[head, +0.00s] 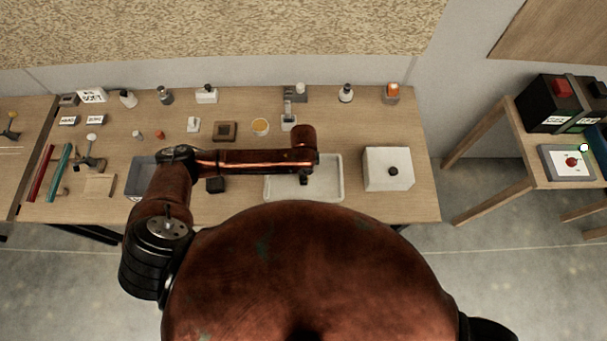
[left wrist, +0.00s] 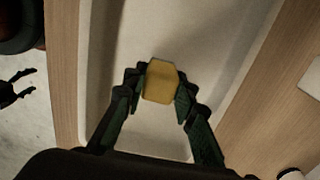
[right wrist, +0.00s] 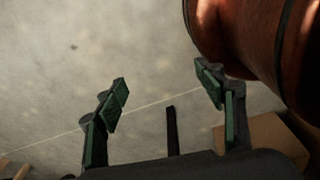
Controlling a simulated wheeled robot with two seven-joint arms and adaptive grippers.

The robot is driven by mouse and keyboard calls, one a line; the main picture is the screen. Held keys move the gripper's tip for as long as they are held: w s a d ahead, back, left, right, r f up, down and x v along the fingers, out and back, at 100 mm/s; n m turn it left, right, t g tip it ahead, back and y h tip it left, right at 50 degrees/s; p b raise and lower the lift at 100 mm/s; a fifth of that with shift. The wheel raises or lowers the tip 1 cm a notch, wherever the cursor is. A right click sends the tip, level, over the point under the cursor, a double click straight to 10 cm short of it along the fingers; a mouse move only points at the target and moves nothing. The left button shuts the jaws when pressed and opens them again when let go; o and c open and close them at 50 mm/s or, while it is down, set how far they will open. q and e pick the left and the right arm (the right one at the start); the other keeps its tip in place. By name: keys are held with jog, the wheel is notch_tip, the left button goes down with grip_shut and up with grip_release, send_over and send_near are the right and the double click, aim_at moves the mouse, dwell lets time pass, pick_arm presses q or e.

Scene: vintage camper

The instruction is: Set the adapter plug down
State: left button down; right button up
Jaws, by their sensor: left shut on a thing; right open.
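The adapter plug (left wrist: 160,82), a small yellowish block with cut corners, is between the fingertips of my left gripper (left wrist: 158,92) in the left wrist view. The left gripper is shut on it. It is over the pale tray (left wrist: 140,142); I cannot tell whether the plug touches the tray floor. In the head view my left gripper (head: 304,180) is over the tray (head: 338,192), and the plug is hidden by my arm. My right gripper (right wrist: 163,80) is open and empty above the grey floor in the right wrist view.
A white box with a black knob (head: 388,169) stands right of the tray. A small black block (head: 215,185) and a grey bin (head: 140,180) are to its left. The tray looks otherwise empty.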

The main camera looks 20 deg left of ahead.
pick_arm(q)
jog(key=shift+f, duration=0.2)
jog(key=c, duration=1.6)
grip_release()
pick_arm(e)
jog(key=shift+w+a, duration=0.1)
jog(key=shift+w, duration=0.65)
jog(key=shift+s+a, duration=0.1)
jog(key=shift+s, duration=0.05)
pick_arm(q)
jog(key=shift+r, duration=0.35)
notch_tip(320, 180, up, 10)
jog(key=shift+w+r+b, duration=0.1)
jog(key=shift+r+b, duration=0.1)
jog(key=shift+b, duration=0.1)
jog(key=shift+r, duration=0.6)
pick_arm(e)
jog(key=shift+f, duration=0.3)
jog(key=shift+d, duration=0.2)
